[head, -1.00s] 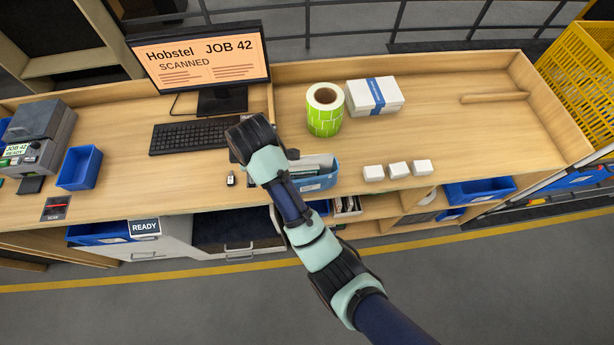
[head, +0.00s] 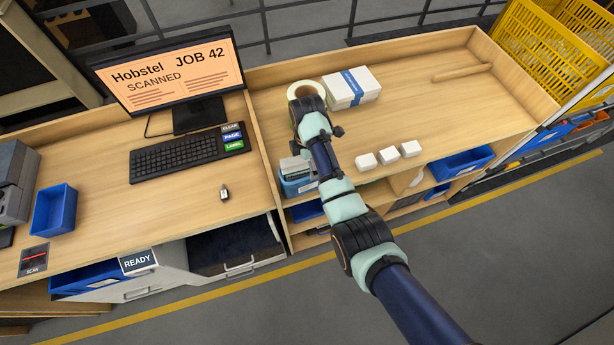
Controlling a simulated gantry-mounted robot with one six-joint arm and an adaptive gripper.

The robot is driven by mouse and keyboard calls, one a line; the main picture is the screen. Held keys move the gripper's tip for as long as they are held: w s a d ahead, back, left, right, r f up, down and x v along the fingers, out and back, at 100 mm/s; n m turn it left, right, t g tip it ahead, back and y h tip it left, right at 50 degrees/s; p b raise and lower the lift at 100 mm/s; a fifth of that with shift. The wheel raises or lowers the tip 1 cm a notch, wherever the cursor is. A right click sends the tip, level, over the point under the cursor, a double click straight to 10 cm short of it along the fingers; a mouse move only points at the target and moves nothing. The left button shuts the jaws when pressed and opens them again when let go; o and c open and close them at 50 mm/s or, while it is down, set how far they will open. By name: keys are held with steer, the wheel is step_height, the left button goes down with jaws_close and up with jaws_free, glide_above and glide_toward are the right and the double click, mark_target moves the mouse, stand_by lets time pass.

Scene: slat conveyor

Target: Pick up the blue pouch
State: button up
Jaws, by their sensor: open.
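I cannot make out a clear blue pouch. A light-blue open holder (head: 298,186) with flat items (head: 295,170) in it stands at the bench's front edge, just right of the divider, partly hidden by my arm. My gripper (head: 310,108) is at the end of my arm over the right bench section, in front of the label roll. It is open, though its fingers are mostly hidden by my wrist. I see nothing held in it.
The label roll (head: 303,88) stands behind my gripper, mostly covered. A white box with a blue band (head: 351,87) lies right of it. Small white boxes (head: 388,156) sit near the front edge. A keyboard (head: 180,155) and monitor (head: 168,70) are left. The right bench top is mostly clear.

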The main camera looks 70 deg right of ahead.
steer(key=shift+f, duration=0.7)
steer(key=shift+w, duration=0.1)
steer(key=c, duration=1.5)
steer(key=shift+c, duration=0.2)
steer(key=shift+r, duration=0.15)
